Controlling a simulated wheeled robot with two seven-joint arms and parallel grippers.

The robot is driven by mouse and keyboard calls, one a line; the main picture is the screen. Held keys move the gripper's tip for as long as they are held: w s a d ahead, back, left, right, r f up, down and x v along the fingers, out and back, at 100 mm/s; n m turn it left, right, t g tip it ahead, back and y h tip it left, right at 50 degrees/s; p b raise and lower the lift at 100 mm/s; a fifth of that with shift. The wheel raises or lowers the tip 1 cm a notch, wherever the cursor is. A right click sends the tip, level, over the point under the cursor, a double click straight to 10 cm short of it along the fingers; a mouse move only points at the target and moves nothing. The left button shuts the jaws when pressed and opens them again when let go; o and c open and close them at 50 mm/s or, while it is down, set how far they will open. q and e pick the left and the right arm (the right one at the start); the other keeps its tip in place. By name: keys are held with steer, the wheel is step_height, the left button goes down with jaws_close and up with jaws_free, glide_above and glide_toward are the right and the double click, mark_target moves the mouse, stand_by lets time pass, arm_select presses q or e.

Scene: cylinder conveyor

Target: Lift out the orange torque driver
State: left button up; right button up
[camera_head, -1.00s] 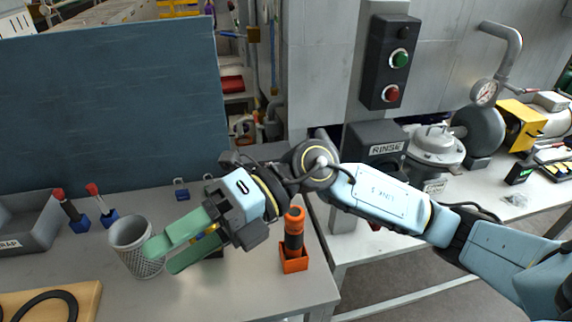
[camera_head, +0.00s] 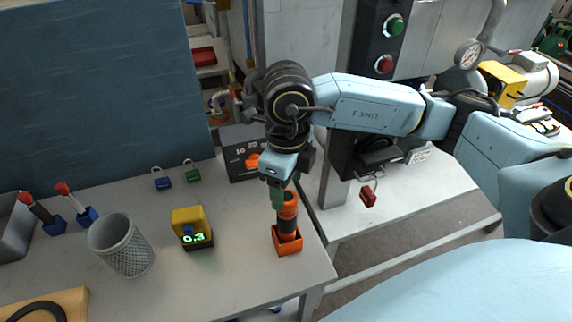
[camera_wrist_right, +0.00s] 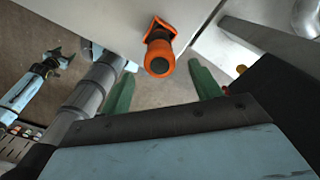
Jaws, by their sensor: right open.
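The orange torque driver (camera_head: 288,214) stands upright in an orange holder (camera_head: 288,245) near the right end of the grey bench. It has an orange top and a dark middle band. My right gripper (camera_head: 278,199) points down right at the driver's top, with its green fingers partly hidden in the head view. In the right wrist view the driver's round orange end (camera_wrist_right: 160,58) lies ahead of and between the two open green fingers (camera_wrist_right: 163,92), apart from both. I see no grip on it. My left gripper does not show in the head view.
A wire-mesh cup (camera_head: 122,246) and a yellow-black meter (camera_head: 193,229) stand left of the driver. Two small padlocks (camera_head: 162,180) lie behind, and a dark marked panel (camera_head: 245,163) stands behind the gripper. The bench's right edge is close to the holder.

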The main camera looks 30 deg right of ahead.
mark_target(287, 208)
step_height(287, 208, down, 8)
steer(key=shift+f, duration=0.1)
stand_by(0.4)
steer(key=c, duration=1.3)
steer(key=o, duration=0.7)
steer(key=shift+c, duration=0.2)
steer(key=c, duration=0.5)
